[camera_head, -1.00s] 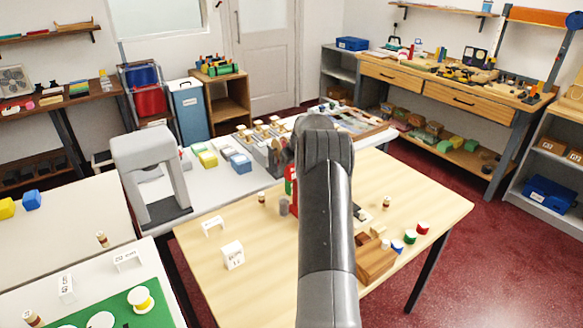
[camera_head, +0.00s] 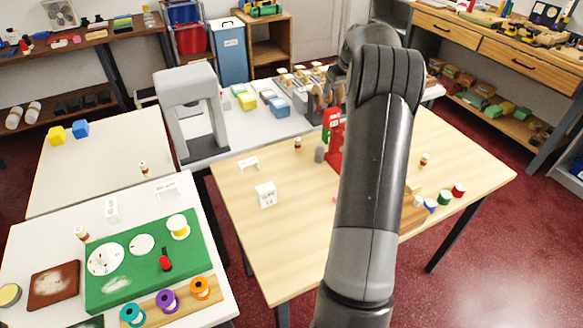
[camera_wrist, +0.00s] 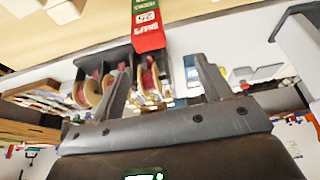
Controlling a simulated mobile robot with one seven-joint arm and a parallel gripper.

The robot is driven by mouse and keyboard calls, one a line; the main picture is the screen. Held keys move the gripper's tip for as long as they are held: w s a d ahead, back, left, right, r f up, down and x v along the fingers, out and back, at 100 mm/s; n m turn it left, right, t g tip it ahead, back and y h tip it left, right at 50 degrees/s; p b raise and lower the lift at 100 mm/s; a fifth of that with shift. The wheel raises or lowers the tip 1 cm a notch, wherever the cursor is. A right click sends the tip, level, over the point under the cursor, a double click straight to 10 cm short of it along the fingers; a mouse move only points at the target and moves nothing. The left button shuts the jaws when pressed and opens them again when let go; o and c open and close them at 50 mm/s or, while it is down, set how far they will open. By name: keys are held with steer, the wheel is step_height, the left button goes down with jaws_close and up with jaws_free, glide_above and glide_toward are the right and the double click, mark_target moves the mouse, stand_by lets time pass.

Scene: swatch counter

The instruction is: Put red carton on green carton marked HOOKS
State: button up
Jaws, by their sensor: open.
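In the head view a red carton (camera_head: 336,146) stands on the light wooden table, partly hidden by my arm. A bit of a green carton (camera_head: 326,134) shows at its left, its marking not readable. In the wrist view the red carton (camera_wrist: 148,24) shows a white label with "25", at the top just beyond the fingertips.
A grey cylinder (camera_head: 319,153), a white labelled block (camera_head: 266,194) and a white sign (camera_head: 248,164) stand on the wooden table (camera_head: 290,240). Small spools (camera_head: 430,205) and a wooden block are at its right. A grey arch (camera_head: 190,110) stands behind left. The table's front left is clear.

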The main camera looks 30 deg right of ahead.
steer(key=s+a+r, duration=0.4)
steer(key=s+a, duration=0.1)
steer(key=a, duration=0.4)
steer(key=s+a+r, duration=0.5)
steer(key=a, duration=0.3)
steer(key=s+a+r, duration=0.4)
steer(key=a, duration=0.5)
steer(key=s+a+f, duration=0.2)
steer(key=s+a, duration=0.2)
steer(key=s, duration=0.4)
steer(key=s+a+f, duration=0.1)
steer(key=s+a, duration=0.3)
steer(key=s, duration=0.5)
steer(key=s+a+f+t, duration=0.1)
steer(key=s+a+f, duration=0.1)
steer(key=s+a, duration=0.3)
steer(key=s, duration=0.3)
steer(key=shift+s+f, duration=0.2)
steer(key=shift+f, duration=0.1)
